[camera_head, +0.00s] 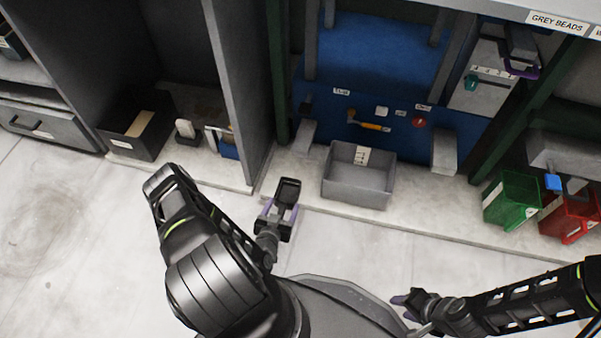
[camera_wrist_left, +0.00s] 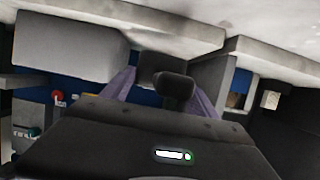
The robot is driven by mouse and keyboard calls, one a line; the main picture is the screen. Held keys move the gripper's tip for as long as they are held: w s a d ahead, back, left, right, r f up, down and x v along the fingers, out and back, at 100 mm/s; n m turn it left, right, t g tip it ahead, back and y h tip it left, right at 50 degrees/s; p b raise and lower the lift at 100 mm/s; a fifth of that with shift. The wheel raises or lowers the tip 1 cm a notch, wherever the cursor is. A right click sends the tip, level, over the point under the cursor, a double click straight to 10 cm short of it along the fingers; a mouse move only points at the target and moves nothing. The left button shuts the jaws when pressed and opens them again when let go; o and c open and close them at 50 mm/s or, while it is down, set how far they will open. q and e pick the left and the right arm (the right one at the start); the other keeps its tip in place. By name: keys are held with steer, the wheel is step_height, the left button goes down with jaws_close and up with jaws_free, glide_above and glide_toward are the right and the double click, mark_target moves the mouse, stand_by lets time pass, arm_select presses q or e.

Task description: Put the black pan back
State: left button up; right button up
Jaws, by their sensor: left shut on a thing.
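A small black pan (camera_head: 289,188) is held out in front of my left gripper (camera_head: 279,208), over the floor near the front edge of the base ledge. My left gripper's purple fingers are shut on it. In the left wrist view the dark pan (camera_wrist_left: 160,66) and its rounded grip (camera_wrist_left: 175,88) show between the purple fingers (camera_wrist_left: 168,92). The pan's inside is too small to make out. My right gripper (camera_head: 404,300) is low at the right, away from the pan, and its jaw opening is unclear.
A grey bin (camera_head: 345,187) stands on the ledge right of the pan, before a blue tool panel (camera_head: 455,146). A dark open box (camera_head: 123,145) stands in the left bay. Green (camera_head: 511,198) and red (camera_head: 569,219) bins stand at the right. A grey upright post (camera_head: 236,85) divides the bays.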

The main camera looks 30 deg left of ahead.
mark_target(293, 185)
arm_select(q)
steer(key=shift+s+d+f, duration=0.35)
steer(key=shift+s+f, duration=0.3)
steer(key=shift+w, duration=0.1)
steer(key=w+a+b, duration=0.1)
steer(key=w, duration=0.1)
steer(key=w+b, duration=0.2)
steer(key=w, duration=0.1)
steer(key=w+a+b, duration=0.1)
steer(key=w, duration=0.2)
steer(key=shift+w+a+f+b, duration=0.2)
steer(key=shift+a+b, duration=0.1)
steer(key=shift+b, duration=0.1)
steer(key=w+a, duration=0.1)
steer(key=w, duration=0.1)
steer(key=w+a+b, duration=0.1)
steer(key=w, duration=0.1)
steer(key=w+b, duration=0.1)
steer(key=w, duration=0.1)
steer(key=shift+w+a+r, duration=0.15)
steer(key=shift+w+a, duration=0.05)
steer(key=shift+a, duration=0.2)
steer(key=shift+w+r, duration=0.1)
steer(key=shift+w, duration=0.2)
steer(key=shift+w+a, duration=0.1)
